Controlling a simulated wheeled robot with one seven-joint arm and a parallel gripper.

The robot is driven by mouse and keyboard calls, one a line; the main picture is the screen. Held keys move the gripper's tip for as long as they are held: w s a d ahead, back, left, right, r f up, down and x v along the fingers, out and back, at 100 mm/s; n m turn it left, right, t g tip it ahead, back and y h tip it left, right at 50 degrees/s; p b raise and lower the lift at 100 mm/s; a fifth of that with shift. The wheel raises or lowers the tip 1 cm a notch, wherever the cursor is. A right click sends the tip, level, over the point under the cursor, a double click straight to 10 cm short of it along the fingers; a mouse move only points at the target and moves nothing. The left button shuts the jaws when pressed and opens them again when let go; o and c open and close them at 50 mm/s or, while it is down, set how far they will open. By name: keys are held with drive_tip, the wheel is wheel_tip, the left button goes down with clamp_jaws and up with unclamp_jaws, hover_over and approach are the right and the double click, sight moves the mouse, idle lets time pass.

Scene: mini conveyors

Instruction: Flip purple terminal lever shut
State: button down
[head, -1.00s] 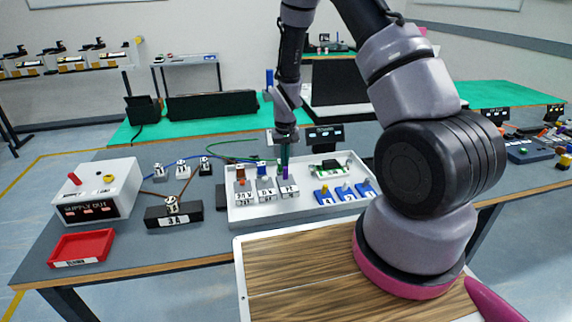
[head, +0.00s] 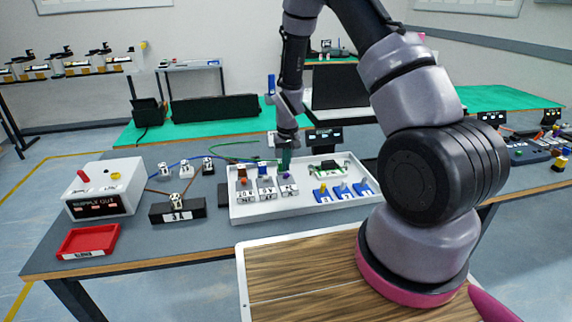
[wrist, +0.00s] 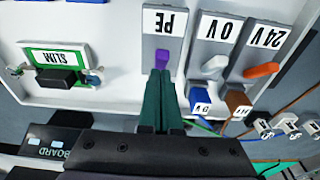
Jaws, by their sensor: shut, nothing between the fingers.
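The purple lever (wrist: 162,58) sits on the grey terminal block marked PE (wrist: 165,22) in the wrist view. Its block is the rightmost of three in the head view (head: 288,190). My gripper (wrist: 159,74) has its green fingers together and empty, with the tips right at the lever's near end. I cannot tell whether they touch it. The fingers hide part of the block below the lever, and the lever's exact angle is hard to read. In the head view my gripper (head: 284,171) points down over the PE block.
Beside it stand the 0 V block with a blue lever (wrist: 215,65) and the 24 V block with an orange lever (wrist: 262,70). All sit in a white tray (head: 310,209) with a green SLIM board (wrist: 58,63) and blue parts (head: 342,191). A red bin (head: 88,241) is at left.

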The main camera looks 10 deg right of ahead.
drive_tip(key=shift+s, duration=0.1)
drive_tip(key=shift+s+r, duration=0.25)
drive_tip(key=shift+s, duration=0.4)
